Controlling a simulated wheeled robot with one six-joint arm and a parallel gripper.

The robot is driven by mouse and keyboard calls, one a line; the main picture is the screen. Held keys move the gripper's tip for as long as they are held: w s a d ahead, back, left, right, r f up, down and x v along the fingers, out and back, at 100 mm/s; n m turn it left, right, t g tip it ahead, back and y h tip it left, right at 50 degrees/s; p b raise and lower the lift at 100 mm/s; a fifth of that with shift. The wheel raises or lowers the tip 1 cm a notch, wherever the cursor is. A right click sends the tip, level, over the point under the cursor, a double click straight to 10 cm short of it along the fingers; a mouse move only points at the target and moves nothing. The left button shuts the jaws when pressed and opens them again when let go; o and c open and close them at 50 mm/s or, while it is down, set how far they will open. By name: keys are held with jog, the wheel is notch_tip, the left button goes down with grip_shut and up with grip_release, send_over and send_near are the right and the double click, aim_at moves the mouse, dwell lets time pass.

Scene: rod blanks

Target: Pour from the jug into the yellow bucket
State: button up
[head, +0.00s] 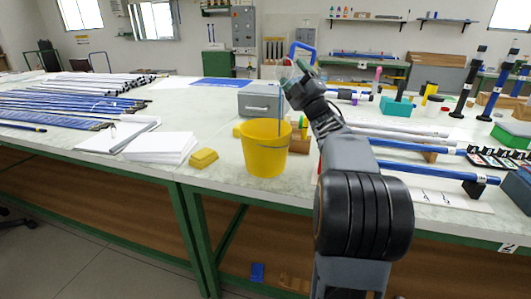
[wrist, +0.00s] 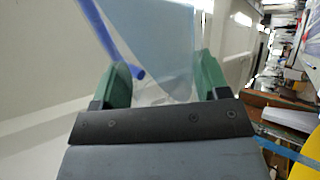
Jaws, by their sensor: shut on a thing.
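The jug (wrist: 165,40) is clear and bluish with a blue handle. In the head view its blue handle (head: 302,50) shows high above the table, and the jug looks tipped. My gripper (head: 291,78) is shut on the jug; the green fingers (wrist: 165,85) sit on either side of its clear body in the wrist view. The yellow bucket (head: 262,152) stands upright on the table, below the jug. A thin pale blue streak (head: 283,112) runs down from near the jug to the bucket, seemingly liquid. The level inside the bucket is hidden.
A yellow sponge-like block (head: 203,158) and white paper stack (head: 158,147) lie left of the bucket. A grey box (head: 259,101) stands behind it. Blue and white rods (head: 70,103) cover the left; more rods (head: 425,172) lie right.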

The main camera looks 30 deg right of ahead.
jog(key=shift+a+f+n+y+b, duration=0.15)
jog(key=shift+f+n+y+b, duration=0.75)
jog(key=shift+b, duration=0.45)
jog(key=shift+a+f+n+y+b, duration=0.1)
jog(key=shift+f+n+y+b, duration=0.25)
jog(key=shift+n+y+b, duration=0.6)
dwell(1.4)
jog(key=shift+r+h+b, duration=0.1)
jog(key=shift+h+b, duration=0.15)
jog(key=shift+b, duration=0.05)
dwell(1.5)
notch_tip(320, 180, up, 3)
jog(key=m+h+p, duration=0.2)
jog(key=m, duration=0.1)
jog(key=shift+d+h, duration=0.15)
jog(key=shift+h, duration=0.25)
jog(key=shift+d+m+h+p, duration=0.1)
jog(key=shift+m+h+p, duration=0.3)
jog(key=shift+m+h, duration=0.3)
jog(key=shift+d+m, duration=0.1)
jog(key=shift+m, duration=0.35)
